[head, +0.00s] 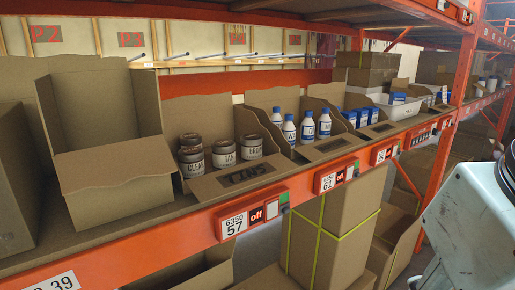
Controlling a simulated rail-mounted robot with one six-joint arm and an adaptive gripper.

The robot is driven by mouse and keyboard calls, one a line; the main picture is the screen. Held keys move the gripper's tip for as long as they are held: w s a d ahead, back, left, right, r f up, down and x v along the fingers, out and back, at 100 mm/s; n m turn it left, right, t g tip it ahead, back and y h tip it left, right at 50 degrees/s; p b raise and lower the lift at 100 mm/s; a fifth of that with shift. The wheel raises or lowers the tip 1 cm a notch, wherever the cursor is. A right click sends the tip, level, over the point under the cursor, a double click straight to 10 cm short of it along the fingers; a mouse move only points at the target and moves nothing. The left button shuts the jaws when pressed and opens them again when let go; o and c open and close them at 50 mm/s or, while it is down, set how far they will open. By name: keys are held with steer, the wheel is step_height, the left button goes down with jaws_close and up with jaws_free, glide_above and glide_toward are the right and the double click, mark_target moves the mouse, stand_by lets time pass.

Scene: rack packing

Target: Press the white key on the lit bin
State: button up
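Pick modules sit along the orange front beam of the shelf. The nearest, marked 57 (234,224), has a red display reading "off" and a white key (271,209) at its right end, with a small green patch above. A module marked 61 (327,182) is farther right, with a red display and a pale key (349,172). A third module (380,156) is smaller and farther along. I cannot tell for sure which bin is lit. My pale arm shows at the right edge, apart from the modules; my gripper is not in view.
An orange upright (463,75) stands at right. Strapped cartons (325,235) stand below the beam. The space before the modules looks open.

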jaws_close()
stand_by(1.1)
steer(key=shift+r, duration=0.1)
